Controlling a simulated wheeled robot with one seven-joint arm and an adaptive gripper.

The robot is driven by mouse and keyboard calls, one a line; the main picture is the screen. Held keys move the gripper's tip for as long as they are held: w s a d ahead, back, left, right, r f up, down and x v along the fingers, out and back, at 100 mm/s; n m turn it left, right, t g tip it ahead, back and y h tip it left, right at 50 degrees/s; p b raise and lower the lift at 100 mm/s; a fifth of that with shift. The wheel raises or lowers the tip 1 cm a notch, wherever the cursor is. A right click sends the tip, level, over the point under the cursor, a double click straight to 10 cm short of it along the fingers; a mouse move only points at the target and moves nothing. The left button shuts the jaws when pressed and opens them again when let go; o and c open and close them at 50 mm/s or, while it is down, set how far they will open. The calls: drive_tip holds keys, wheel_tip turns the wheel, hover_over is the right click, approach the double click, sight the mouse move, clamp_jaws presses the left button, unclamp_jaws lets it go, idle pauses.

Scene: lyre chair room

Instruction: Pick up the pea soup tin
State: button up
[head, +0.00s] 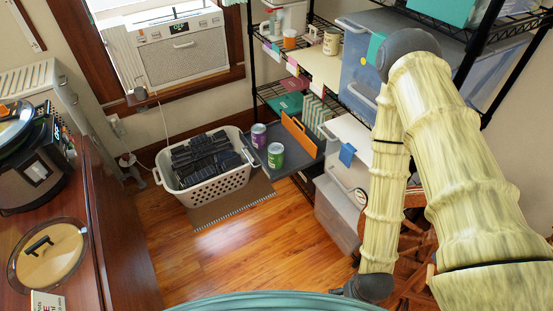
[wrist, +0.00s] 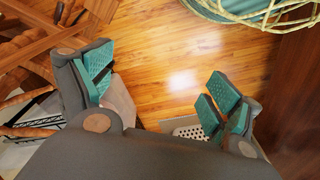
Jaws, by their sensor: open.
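A green tin (head: 275,155), likely the pea soup tin, stands upright on a dark grey low surface (head: 293,165) at the foot of the shelving in the head view. Its label is too small to read. A purple tin (head: 258,137) stands just behind and left of it. My gripper (wrist: 158,88) is open and empty in the wrist view, its teal-padded fingers wide apart above the wooden floor. Neither tin shows in the wrist view. In the head view my arm hangs at the right, well away from the tins, and the fingers are hidden.
A white laundry basket (head: 211,187) with dark contents stands left of the tins. An orange panel (head: 299,135) and black wire shelving (head: 252,75) are close on their right and behind. Clear storage boxes (head: 337,216) stand nearer. Wooden floor (head: 225,255) in front is clear.

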drive_tip(key=w+a+f+n+t+y+b, duration=0.1)
drive_tip(key=w+a+f+t+b, duration=0.15)
drive_tip(key=w+f+b, duration=0.4)
drive_tip(key=w+a+f+t+b, duration=0.1)
drive_tip(key=w+a+f+b, duration=0.15)
drive_tip(key=w, duration=0.65)
drive_tip(key=n+t+y+b, duration=0.35)
drive_tip(key=t+b, duration=0.95)
drive_tip(key=b, duration=1.3)
approach(279, 158)
drive_tip(key=x, duration=0.4)
drive_tip(key=shift+m+y, duration=0.25)
drive_tip(key=shift+y, duration=0.2)
drive_tip(key=x, duration=0.2)
drive_tip(key=b+x, duration=0.1)
drive_tip(key=x, duration=0.1)
drive_tip(key=shift+a+r, duration=0.3)
drive_tip(key=shift+r, duration=0.05)
drive_tip(key=x, duration=0.1)
drive_tip(key=b+x, duration=0.1)
drive_tip(key=x, duration=0.2)
drive_tip(key=shift+w+d+f+b, duration=0.2)
drive_tip(key=shift+d+f+b, duration=0.1)
drive_tip(key=shift+b, duration=0.1)
drive_tip(key=shift+w+a+r, duration=0.1)
drive_tip(key=shift+w+a, duration=0.2)
drive_tip(key=shift+w, duration=0.3)
